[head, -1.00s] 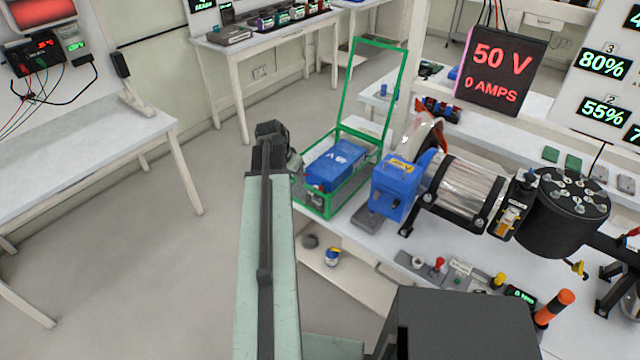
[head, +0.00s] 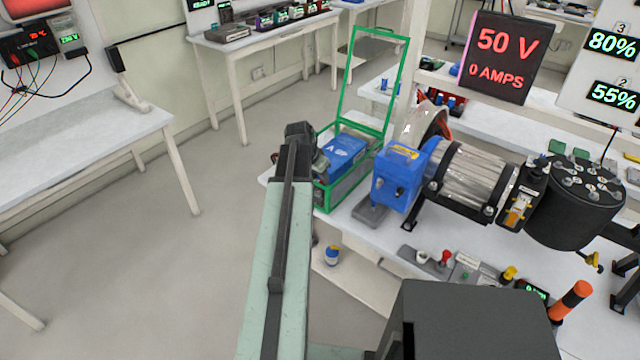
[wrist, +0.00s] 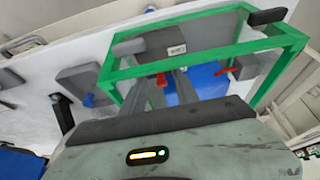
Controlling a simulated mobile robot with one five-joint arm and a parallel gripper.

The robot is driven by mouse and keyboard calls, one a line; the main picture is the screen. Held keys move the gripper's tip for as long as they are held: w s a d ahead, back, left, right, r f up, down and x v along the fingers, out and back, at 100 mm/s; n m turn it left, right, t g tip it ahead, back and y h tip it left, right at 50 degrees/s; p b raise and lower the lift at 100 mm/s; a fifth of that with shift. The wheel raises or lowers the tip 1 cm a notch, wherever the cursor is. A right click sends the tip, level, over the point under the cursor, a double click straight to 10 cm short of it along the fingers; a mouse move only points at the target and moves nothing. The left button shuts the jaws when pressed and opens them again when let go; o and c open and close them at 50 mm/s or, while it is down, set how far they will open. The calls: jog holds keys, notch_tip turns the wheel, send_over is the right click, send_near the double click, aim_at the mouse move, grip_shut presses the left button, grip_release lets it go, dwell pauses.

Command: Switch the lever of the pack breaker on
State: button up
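A blue battery pack (head: 345,152) sits inside a green-framed crate (head: 372,85) at the end of the bench. In the wrist view, the green frame (wrist: 205,58) surrounds a grey panel with a small label (wrist: 176,50), and blue surface (wrist: 207,82) shows below it. A red lever-like part (wrist: 226,71) stands beside a grey block at the right; I cannot tell its position. Another small red part (wrist: 161,79) shows between my fingers. My gripper (wrist: 168,82) is open, with its two grey fingers apart over the crate. In the head view, my arm hides its fingertips.
A blue motor unit (head: 397,180) and a silver cylinder (head: 470,175) stand right of the crate. A black drum (head: 575,215) is farther right. A screen (head: 503,58) reads 50 V and 0 AMPS. Open floor (head: 140,260) lies left of my arm.

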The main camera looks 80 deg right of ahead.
jog(key=shift+r, duration=0.1)
grip_shut()
jog(key=shift+s+d+r+t+y+p, duration=0.25)
jog(key=shift+d+y+p, duration=0.25)
jog(key=shift+p, duration=0.25)
jog(key=shift+s+d+f+t+y, duration=0.25)
jog(key=shift+d+t+y, duration=0.2)
jog(key=shift+y, duration=0.35)
jog(key=shift+s+f+t+y, duration=0.15)
jog(key=shift+t+y, duration=0.15)
jog(key=shift+y, duration=0.2)
jog(key=shift+a, duration=0.1)
